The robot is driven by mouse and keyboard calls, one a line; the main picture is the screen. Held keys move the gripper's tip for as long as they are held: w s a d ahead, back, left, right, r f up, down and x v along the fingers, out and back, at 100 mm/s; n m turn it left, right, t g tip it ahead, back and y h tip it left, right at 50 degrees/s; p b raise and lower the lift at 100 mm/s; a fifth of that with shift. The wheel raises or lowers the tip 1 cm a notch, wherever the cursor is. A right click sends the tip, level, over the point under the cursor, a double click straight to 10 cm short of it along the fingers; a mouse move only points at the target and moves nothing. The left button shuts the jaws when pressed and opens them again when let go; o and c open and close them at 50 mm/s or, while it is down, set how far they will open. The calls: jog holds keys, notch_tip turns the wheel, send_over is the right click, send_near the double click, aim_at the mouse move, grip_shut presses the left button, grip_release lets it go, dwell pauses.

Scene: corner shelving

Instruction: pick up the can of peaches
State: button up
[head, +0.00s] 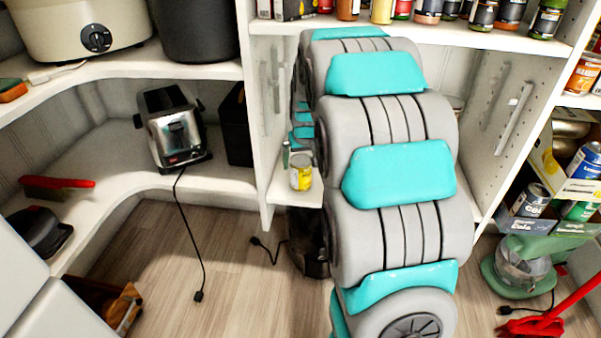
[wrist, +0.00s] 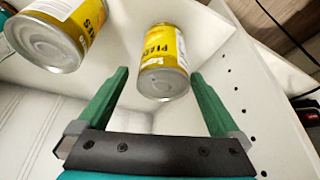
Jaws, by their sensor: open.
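In the wrist view, a yellow can (wrist: 163,52) shows ahead between the tips of my gripper (wrist: 159,75). Its label starts with letters like "PEA", but the full word is not clear. A second yellow can (wrist: 62,32) with a white label part is at the upper left, outside the fingers. I cannot tell for sure which one is the peaches. My gripper's green fingers are apart, with nothing held. In the head view, a yellow can (head: 301,179) stands on the middle shelf, left of my arm.
The white shelf board (wrist: 215,35) lies around the cans, with a side panel (wrist: 262,105) close on the right. In the head view, a toaster (head: 174,128) stands on the left shelf. Several cans and jars (head: 428,10) line the shelf above my arm.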

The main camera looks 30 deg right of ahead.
jog(key=x, duration=0.4)
jog(key=shift+w+a+f, duration=0.15)
jog(key=shift+w+f, duration=0.05)
jog(key=shift+c, duration=0.2)
jog(key=c, duration=1.5)
grip_shut()
jog(key=shift+r, duration=0.2)
